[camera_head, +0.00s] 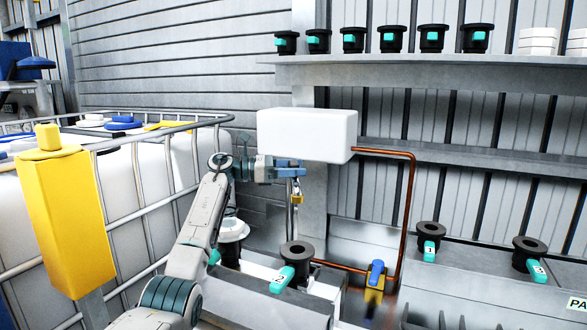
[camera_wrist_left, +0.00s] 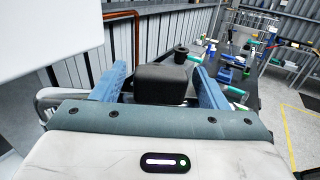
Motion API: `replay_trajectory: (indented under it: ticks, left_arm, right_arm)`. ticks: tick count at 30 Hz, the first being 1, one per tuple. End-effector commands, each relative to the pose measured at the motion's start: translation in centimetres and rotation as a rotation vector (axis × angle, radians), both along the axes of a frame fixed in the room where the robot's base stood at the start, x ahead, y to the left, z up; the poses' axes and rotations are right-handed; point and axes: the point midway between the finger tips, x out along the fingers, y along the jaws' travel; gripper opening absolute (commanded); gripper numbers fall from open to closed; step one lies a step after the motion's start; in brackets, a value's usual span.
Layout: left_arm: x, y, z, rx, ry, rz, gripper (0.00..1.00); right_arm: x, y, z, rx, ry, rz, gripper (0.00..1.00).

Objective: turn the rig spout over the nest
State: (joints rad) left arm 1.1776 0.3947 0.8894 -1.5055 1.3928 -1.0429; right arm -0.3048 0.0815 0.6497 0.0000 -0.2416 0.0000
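My left gripper (camera_head: 291,171) is just under the white tank (camera_head: 308,135), its blue fingers pointing right. In the left wrist view the fingers (camera_wrist_left: 158,72) stand apart, with a dark block (camera_wrist_left: 163,85) showing between them; I cannot tell what it is. A thin metal piece with a brass-coloured end (camera_head: 297,198) hangs below the fingers; it may be the spout, and I cannot tell whether the gripper touches it. A black ring-topped holder (camera_head: 297,251) with a teal tag stands on the bench below; I cannot tell whether it is the nest. My right gripper is not in view.
A copper pipe (camera_head: 411,200) runs from the tank down to a yellow valve with a blue handle (camera_head: 376,274). Two more black holders (camera_head: 430,235) stand at right. Several black cups line the shelf (camera_head: 430,62). A caged white container (camera_head: 150,175) and yellow post (camera_head: 68,215) are at left.

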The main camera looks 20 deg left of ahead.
Motion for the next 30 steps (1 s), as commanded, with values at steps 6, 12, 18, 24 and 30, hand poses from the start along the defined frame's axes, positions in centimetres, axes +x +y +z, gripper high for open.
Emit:
replay_trajectory:
  ticks: [6,12,18,24,30]
  left_arm:
    - [0.0,0.1,0.1,0.0,-0.001,0.001,0.67]
    - [-1.1,2.2,-0.2,0.0,-0.002,0.004,0.67]
    - [-3.0,5.9,-0.3,0.0,-0.001,0.004,0.67]
    - [-4.5,8.6,-0.1,-0.001,0.0,0.002,0.67]
    - [-5.1,9.6,0.0,0.0,0.0,0.001,0.67]
  right_arm:
    - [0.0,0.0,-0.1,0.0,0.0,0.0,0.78]
    - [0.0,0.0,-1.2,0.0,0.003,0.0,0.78]
    - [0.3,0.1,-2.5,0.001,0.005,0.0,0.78]
    - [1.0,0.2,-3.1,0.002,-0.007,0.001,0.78]
    - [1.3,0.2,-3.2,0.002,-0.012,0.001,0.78]
